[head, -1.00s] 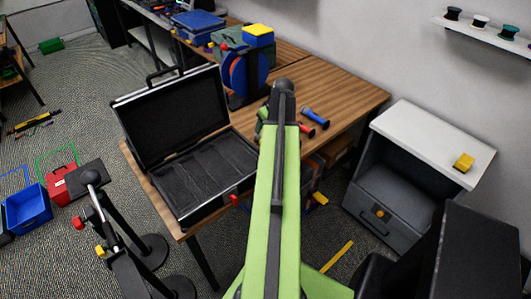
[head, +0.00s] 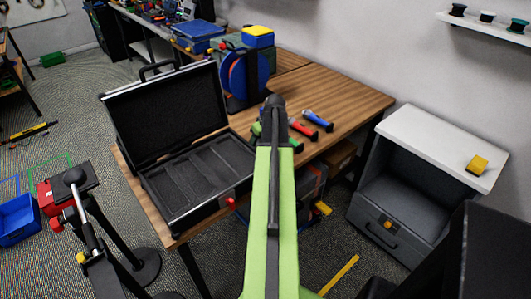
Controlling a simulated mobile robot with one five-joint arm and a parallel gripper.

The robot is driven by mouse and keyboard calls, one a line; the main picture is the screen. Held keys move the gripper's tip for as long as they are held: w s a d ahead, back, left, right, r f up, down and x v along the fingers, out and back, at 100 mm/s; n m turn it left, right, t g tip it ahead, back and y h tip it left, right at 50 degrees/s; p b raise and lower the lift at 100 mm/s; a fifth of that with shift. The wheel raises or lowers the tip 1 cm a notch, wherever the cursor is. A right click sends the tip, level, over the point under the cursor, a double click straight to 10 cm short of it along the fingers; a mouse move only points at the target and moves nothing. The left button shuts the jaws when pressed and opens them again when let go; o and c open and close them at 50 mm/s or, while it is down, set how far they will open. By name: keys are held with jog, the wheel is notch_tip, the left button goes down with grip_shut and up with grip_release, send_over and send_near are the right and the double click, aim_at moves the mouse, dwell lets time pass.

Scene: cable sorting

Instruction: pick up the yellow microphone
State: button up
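I cannot make out a yellow microphone for certain. Several handheld, microphone-like items lie on the wooden table around the end of my arm: a blue one (head: 316,120), a red one (head: 302,131) and a partly hidden green one (head: 256,130). My gripper (head: 274,104) is above the table, just left of the red item, to the right of the open black case (head: 195,176). The arm is seen from behind, so its fingers and anything between them are hidden.
The wooden table (head: 345,98) has bare surface to the right. A grey cabinet with a white top (head: 440,140) carries a yellow block (head: 478,165). Black stands (head: 122,240) with red and yellow ends are at lower left. A blue reel (head: 245,75) stands behind the case.

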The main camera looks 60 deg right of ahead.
grip_shut()
jog(key=shift+r, duration=0.15)
dwell(0.4)
notch_tip(320, 180, up, 4)
jog(key=p, duration=0.4)
jog(key=shift+r, duration=0.1)
jog(key=s+a+r+p, duration=0.2)
jog(key=s+r+p, duration=0.4)
jog(key=s, duration=0.5)
jog(key=shift+s+r+p, duration=0.3)
jog(key=shift+r+p, duration=0.05)
jog(key=shift+p, duration=0.2)
